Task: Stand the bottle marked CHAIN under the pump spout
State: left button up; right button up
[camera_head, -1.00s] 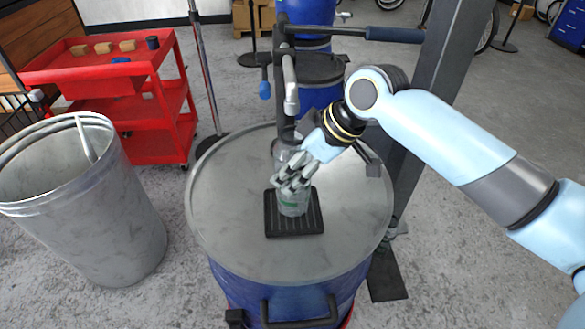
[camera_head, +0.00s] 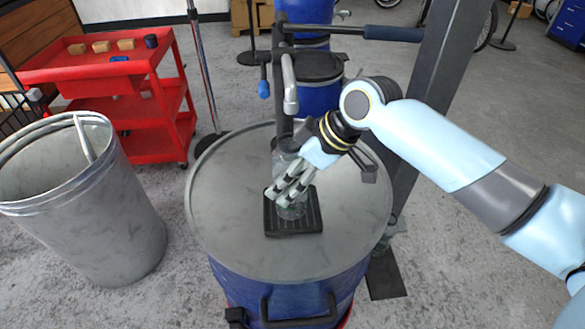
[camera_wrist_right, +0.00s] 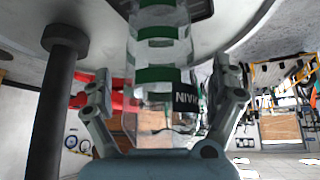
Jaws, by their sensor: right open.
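The bottle marked CHAIN (camera_wrist_right: 158,75) is clear with green bands and a dark label. It fills the middle of the right wrist view, which shows it upside down. The grey pump spout (camera_head: 291,98) hangs above and behind the tray; exact alignment is unclear. My left gripper is out of view.
The tray lies on the grey drum lid (camera_head: 240,220), mostly clear around it. The dark pump post (camera_head: 282,60) stands behind. A grey bin (camera_head: 90,220) and red cart (camera_head: 150,115) are at left. A dark upright (camera_head: 445,75) stands at right.

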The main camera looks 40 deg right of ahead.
jog(key=v, duration=1.2)
jog(key=shift+r, duration=0.2)
